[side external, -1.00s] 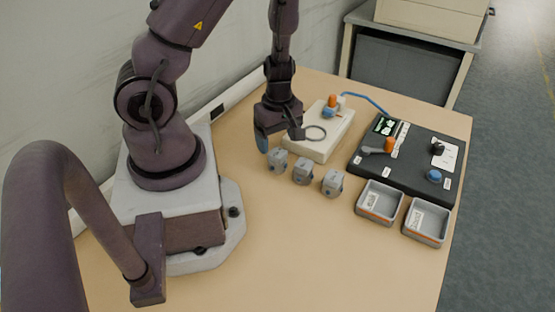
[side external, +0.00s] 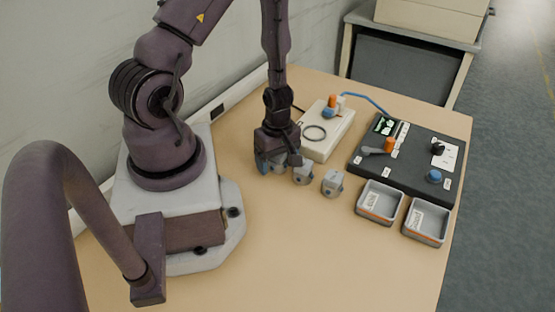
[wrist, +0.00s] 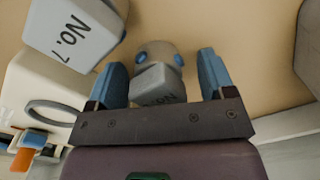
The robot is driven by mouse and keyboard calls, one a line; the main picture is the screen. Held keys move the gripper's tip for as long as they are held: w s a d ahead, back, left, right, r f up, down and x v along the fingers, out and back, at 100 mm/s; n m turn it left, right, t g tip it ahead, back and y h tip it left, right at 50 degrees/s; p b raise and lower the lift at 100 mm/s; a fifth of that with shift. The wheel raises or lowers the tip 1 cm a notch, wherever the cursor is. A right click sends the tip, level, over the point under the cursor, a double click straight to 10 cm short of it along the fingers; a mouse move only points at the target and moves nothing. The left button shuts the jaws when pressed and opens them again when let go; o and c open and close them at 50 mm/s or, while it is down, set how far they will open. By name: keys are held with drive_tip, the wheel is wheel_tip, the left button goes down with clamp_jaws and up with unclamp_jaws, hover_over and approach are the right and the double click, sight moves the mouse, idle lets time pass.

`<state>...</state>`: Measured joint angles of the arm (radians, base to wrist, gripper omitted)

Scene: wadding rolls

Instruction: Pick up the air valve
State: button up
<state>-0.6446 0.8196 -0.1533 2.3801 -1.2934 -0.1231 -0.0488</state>
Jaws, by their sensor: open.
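Three small grey valve-like blocks stand in a row on the table. The left one is mostly hidden by my gripper (side external: 276,162) in the side view. The middle block (side external: 304,176) and the right block (side external: 333,184) are clear. In the wrist view, a grey block with two blue round ports (wrist: 158,82) sits between my two blue fingers, with gaps on both sides. A block marked No. 7 (wrist: 72,34) stands beside it. My gripper is open and low around the left block. I cannot tell which block, if any, is the air valve.
A cream box (side external: 334,140) with a ring, an orange-topped fitting (side external: 331,106) and a blue hose stands behind. A black panel (side external: 411,178) with an orange handle is at the right. Two grey trays (side external: 378,219) (side external: 428,241) lie in front of it. The near table is clear.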

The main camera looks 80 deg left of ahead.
drive_tip(key=shift+w+f, duration=0.1)
drive_tip(key=shift+f, duration=0.1)
drive_tip(key=c, duration=1)
drive_tip(key=shift+r, duration=0.25)
